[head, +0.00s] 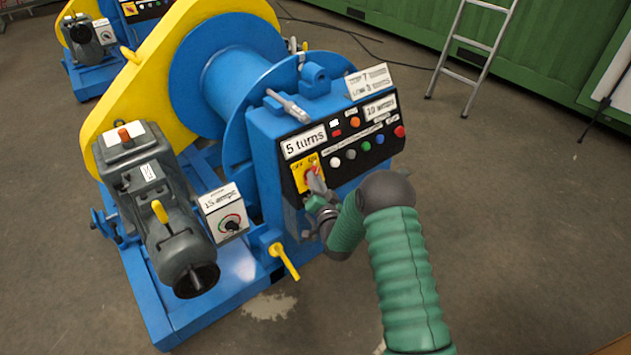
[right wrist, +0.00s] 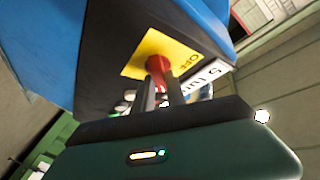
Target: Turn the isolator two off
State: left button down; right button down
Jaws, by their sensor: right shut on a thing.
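The isolator is a red rotary handle on a yellow plate (head: 303,171) on the black front panel of the blue winch box. The plate with the word OFF also shows in the right wrist view (right wrist: 160,52). My right gripper (head: 316,184) is at the panel, its fingers closed around the red handle (right wrist: 158,68). In the right wrist view the two fingers hide the lower part of the handle. Which way the handle points cannot be told clearly. My left gripper is in neither view.
The panel carries a "5 turns" label (head: 305,142), several coloured buttons and a "10 amps" style label (head: 380,108). A small dial box (head: 222,212) and a yellow lever (head: 285,261) stand to the left. A ladder (head: 473,55) leans at the green container (head: 560,50). Open floor lies right.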

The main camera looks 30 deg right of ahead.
jog(key=n+y+b, duration=0.2)
jog(key=n+y, duration=0.2)
jog(key=n, duration=0.4)
jog(key=d+n+y+b, duration=0.1)
jog(key=n+y+b, duration=0.2)
jog(key=n+y, duration=0.2)
jog(key=n+g+y+b, duration=0.1)
jog(key=n+y, duration=0.4)
jog(key=n, duration=0.6)
jog(key=shift+w+d+n+b, duration=0.1)
jog(key=shift+d+n+b, duration=0.25)
jog(key=shift+b, duration=0.55)
jog(key=shift+a+n+y, duration=0.1)
jog(key=shift+n+y, duration=0.2)
jog(key=shift+n, duration=0.05)
jog(key=c, duration=1.4)
grip_release()
jog(key=shift+o, duration=0.2)
